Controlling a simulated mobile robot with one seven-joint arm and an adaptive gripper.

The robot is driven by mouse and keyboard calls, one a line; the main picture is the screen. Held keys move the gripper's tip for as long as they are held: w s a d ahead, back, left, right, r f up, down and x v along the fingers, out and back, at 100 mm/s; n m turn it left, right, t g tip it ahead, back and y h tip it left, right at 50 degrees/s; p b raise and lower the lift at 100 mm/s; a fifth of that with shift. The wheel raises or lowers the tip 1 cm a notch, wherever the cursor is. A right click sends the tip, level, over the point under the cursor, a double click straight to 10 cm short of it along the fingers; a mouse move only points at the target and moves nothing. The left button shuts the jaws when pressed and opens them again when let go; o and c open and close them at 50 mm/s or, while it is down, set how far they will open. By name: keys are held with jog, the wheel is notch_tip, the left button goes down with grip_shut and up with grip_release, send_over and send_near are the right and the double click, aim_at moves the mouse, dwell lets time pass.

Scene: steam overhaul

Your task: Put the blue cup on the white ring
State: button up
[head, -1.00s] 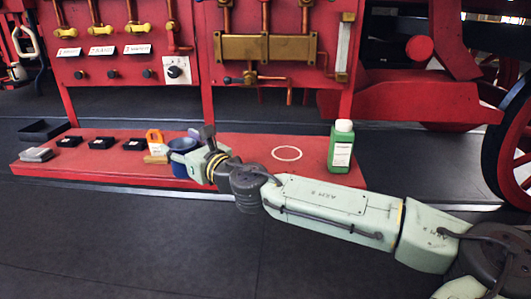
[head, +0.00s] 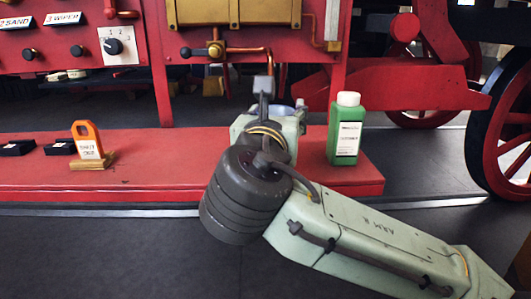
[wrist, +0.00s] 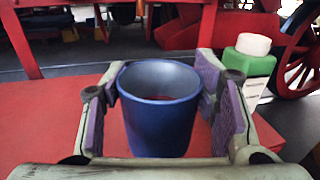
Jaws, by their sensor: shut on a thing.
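The blue cup (wrist: 160,115) is upright between the two purple-padded fingers of my gripper (wrist: 162,88) in the wrist view, and the gripper is shut on it. In the head view my gripper (head: 268,128) is over the right part of the red bench, left of the green bottle. Only a small piece of the cup's rim (head: 284,110) shows behind it there. The white ring is not visible in either current view; my gripper and the cup cover that part of the bench. I cannot tell whether the cup's base touches the bench.
The green bottle (head: 345,135) with a white cap stands close to the right of my gripper. An orange tag on a wooden base (head: 90,148) and black blocks (head: 60,147) are at the left of the red bench (head: 150,170). Valve pipes (head: 225,52) hang behind.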

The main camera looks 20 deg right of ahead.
jog(key=shift+s+d+f, duration=0.1)
jog(key=shift+d+f, duration=0.2)
jog(key=shift+d, duration=0.05)
jog(key=shift+h, duration=0.3)
jog(key=shift+w+d+f, duration=0.6)
jog(key=shift+w+f, duration=0.2)
jog(key=shift+w, duration=1.7)
jog(key=shift+w+d+f, duration=0.6)
jog(key=shift+w+f, duration=0.25)
jog(key=shift+w, duration=1.65)
jog(key=shift+w+d+f, duration=0.6)
jog(key=shift+w+f, duration=0.2)
jog(key=shift+w, duration=1.7)
jog(key=shift+f+b, duration=0.3)
jog(key=shift+b, duration=0.1)
jog(key=o, duration=1.2)
jog(key=shift+r, duration=0.1)
